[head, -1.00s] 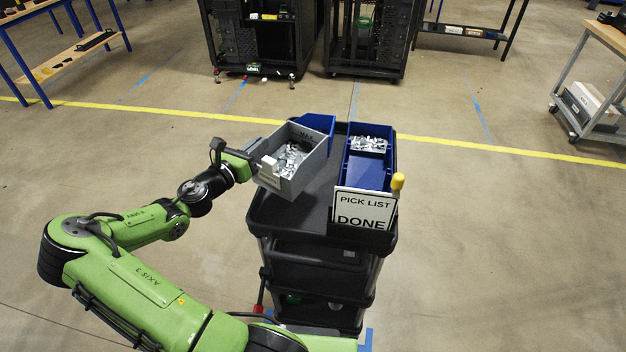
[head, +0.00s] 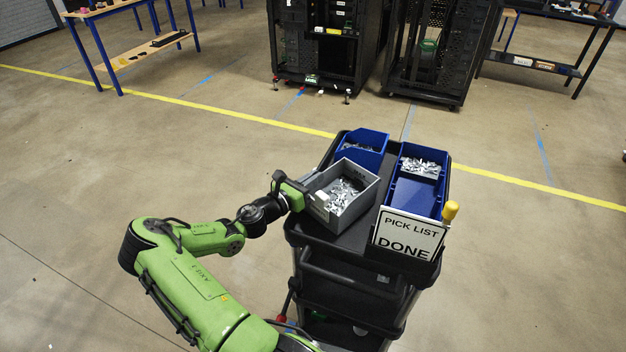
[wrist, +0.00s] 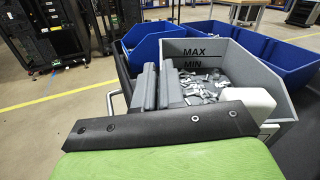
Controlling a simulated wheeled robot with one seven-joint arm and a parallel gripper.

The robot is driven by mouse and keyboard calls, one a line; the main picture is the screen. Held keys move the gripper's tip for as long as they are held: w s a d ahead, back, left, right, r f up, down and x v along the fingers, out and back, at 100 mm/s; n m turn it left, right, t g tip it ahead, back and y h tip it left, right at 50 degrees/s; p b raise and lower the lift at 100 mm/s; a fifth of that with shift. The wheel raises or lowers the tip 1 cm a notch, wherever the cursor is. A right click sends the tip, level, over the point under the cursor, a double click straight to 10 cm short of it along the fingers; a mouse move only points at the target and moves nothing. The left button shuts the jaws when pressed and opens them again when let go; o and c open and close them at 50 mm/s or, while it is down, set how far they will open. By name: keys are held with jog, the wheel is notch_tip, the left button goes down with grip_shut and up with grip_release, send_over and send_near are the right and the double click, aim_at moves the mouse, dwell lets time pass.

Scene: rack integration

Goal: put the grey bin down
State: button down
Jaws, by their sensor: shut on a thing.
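The grey bin (head: 352,209) holds many small metal parts. It is over the left front part of the black cart's top (head: 353,239). I cannot tell whether its base touches the top. My gripper (head: 311,196) is shut on the bin's left side. In the wrist view the grey fingers (wrist: 156,88) are at the wall of the grey bin (wrist: 270,75), whose inside shows MAX and MIN marks. The bin's underside is hidden.
A blue bin (head: 361,151) stands behind the grey one. More blue bins (head: 416,195) are to its right, the rear one with metal parts. A "PICK LIST DONE" sign (head: 408,236) and a yellow knob (head: 450,211) are at the front right. Black racks (head: 325,45) stand beyond.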

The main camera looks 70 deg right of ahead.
jog(key=c, duration=1.2)
grip_release()
jog(key=shift+c, duration=0.2)
jog(key=v, duration=1.2)
jog(key=shift+p, duration=0.45)
